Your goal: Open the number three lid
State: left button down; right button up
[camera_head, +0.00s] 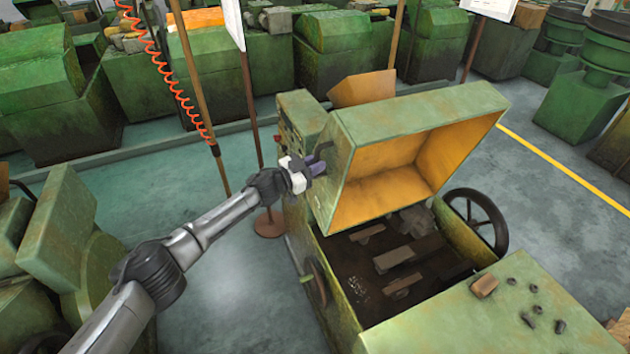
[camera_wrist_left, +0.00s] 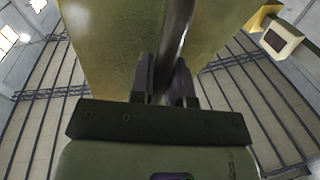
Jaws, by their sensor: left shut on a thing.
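The green lid (camera_head: 420,112) of the machine in front of me stands raised, with its orange inner side facing the right and front. My left gripper (camera_head: 316,166) is at the lid's left side, at a dark handle (camera_head: 325,147). In the left wrist view, my left gripper (camera_wrist_left: 164,85) has its fingers on either side of the dark curved handle (camera_wrist_left: 176,28), shut on it, with the green lid face (camera_wrist_left: 110,45) behind. I cannot read a number on the lid. My right gripper is not in view.
The open machine body (camera_head: 470,320) holds dark metal blocks (camera_head: 395,258) inside. Small parts (camera_head: 484,287) lie on its front top. A black handwheel (camera_head: 475,220) is at its right. A pole stand (camera_head: 269,222) is behind my left arm. Clear floor (camera_head: 250,290) lies left of the machine.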

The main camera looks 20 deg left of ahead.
pick_arm(q)
jog(key=shift+w+a+r+n, duration=0.4)
jog(key=shift+w+a+r, duration=0.4)
jog(key=shift+w+a, duration=0.25)
jog(key=shift+w, duration=0.1)
jog(key=c, duration=1.1)
grip_release()
jog(key=b+v, duration=0.1)
jog(key=v, duration=1.2)
jog(key=shift+s, duration=0.35)
jog(key=shift+a+r, duration=0.1)
jog(key=shift+a, duration=0.05)
